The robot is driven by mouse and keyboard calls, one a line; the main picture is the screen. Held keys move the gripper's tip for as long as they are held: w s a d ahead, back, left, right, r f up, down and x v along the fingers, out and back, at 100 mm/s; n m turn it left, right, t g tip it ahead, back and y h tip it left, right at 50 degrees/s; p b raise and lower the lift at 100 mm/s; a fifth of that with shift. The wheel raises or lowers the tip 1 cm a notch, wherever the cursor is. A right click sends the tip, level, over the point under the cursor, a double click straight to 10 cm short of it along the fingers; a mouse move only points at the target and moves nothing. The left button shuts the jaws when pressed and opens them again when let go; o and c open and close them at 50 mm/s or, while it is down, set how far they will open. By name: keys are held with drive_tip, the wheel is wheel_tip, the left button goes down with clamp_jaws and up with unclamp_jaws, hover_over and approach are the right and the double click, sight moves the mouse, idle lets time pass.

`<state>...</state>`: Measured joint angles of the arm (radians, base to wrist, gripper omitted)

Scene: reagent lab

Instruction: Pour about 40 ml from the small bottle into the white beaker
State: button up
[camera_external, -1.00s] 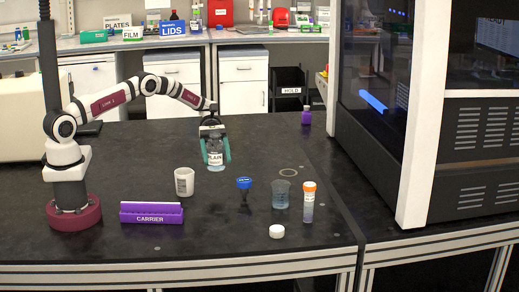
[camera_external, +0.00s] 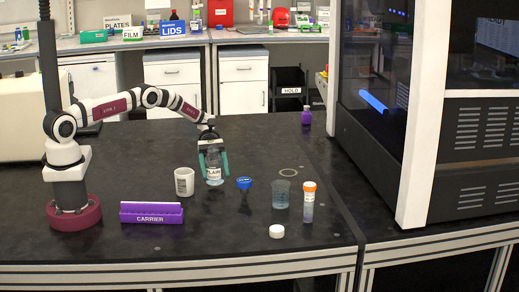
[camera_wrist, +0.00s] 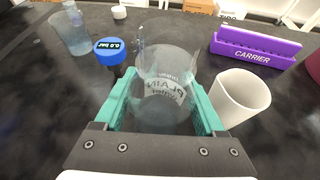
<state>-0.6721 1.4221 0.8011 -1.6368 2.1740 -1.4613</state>
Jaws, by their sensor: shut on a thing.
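My gripper (camera_external: 213,165) is shut on a clear small bottle (camera_external: 214,173) with a white label that reads PLAIN. The bottle looks close to upright, and whether its base touches the bench is unclear. In the wrist view the bottle (camera_wrist: 165,85) sits between the green fingers, with clear liquid hard to make out. The white beaker (camera_external: 184,182) stands upright just left of the bottle, apart from it. In the wrist view the white beaker (camera_wrist: 239,98) stands to the right of the fingers; its inside bottom is hidden.
A blue-topped dark item (camera_external: 244,184) stands close right of the bottle. A purple carrier (camera_external: 151,214) lies front left.

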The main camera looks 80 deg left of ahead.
sight(207, 157)
drive_tip(key=shift+s, duration=0.1)
drive_tip(key=shift+s+d+r+m+t+y, duration=0.15)
drive_tip(key=shift+m+t+y, duration=0.1)
drive_tip(key=shift+m+t, duration=0.2)
drive_tip(key=shift+s+a+f+m+t+y, duration=0.15)
drive_tip(key=shift+m+t+y, duration=0.15)
drive_tip(key=shift+m, duration=0.25)
drive_tip(key=shift+s+d+r+m+t, duration=0.1)
drive_tip(key=shift+r+m+t, duration=0.2)
drive_tip(key=shift+r, duration=0.45)
drive_tip(key=shift+s+d+r+m+t, duration=0.1)
drive_tip(key=shift+r+m+t, duration=0.2)
drive_tip(key=shift+r, duration=0.45)
wheel_tip(207, 157, down, 2)
drive_tip(key=m+t, duration=0.2)
drive_tip(key=m+t+y, duration=0.1)
drive_tip(key=shift+w+a+f, duration=0.1)
drive_tip(key=shift+w+f, duration=0.05)
drive_tip(key=shift+f, duration=0.1)
drive_tip(key=shift+w+r+m+t, duration=0.2)
drive_tip(key=shift+m+t, duration=0.15)
drive_tip(key=shift+m, duration=0.35)
drive_tip(key=shift+w+a+r+m+t, duration=0.1)
drive_tip(key=shift+w+r+m+t, duration=0.05)
drive_tip(key=shift+r+m+t, duration=0.4)
drive_tip(key=shift+s+r+m+t, duration=0.25)
drive_tip(key=shift+r+m+t, duration=0.1)
drive_tip(key=shift+r+m, duration=0.15)
